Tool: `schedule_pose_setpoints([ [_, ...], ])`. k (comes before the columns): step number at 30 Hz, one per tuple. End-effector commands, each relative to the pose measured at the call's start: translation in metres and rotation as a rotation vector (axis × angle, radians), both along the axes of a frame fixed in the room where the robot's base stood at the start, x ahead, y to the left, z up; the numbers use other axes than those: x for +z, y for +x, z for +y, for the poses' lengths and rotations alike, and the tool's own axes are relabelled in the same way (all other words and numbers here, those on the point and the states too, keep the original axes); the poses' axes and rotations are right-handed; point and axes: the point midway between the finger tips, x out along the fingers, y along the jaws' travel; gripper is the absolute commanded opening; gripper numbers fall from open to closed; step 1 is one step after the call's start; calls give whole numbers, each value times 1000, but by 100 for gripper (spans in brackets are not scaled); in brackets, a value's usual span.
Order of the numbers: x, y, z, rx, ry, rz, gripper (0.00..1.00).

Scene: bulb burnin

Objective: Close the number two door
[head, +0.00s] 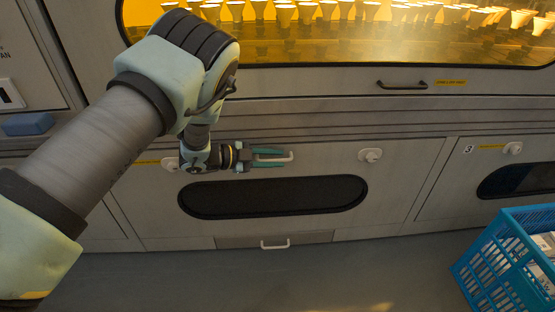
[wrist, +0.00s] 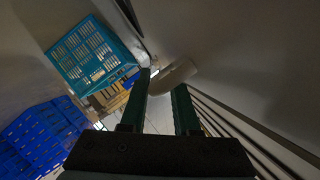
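The middle door (head: 330,207) is a grey panel with a dark oval window, left of the door marked 3. It looks flush with the machine front; a small gap cannot be ruled out. Its number is not visible, and my arm covers part of its left side. A pale bar handle (head: 289,157) sits above the window. My gripper (head: 270,157) is at this handle, with its green fingers apart. In the wrist view, the handle (wrist: 173,77) lies at the fingertips, partly between them; I cannot tell if they touch it. Round white latches (head: 370,155) flank the handle.
The door marked 3 (head: 450,185) is at the right. A blue crate (head: 490,262) with boxes stands on the floor at front right. A lit window with several bulbs runs above. A low drawer handle (head: 275,245) sits below the door.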

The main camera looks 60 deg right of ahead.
Motion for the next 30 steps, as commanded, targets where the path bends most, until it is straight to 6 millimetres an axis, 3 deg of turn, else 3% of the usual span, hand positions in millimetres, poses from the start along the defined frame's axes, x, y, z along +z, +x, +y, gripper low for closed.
schedule_pose_setpoints([
  [6, 15, 30, 32, 10, -1, -2, 26],
  [15, 26, 56, 67, 5, 2, -2, 26],
  [30, 27, 58, 73, 0, 3, -1, 26],
])
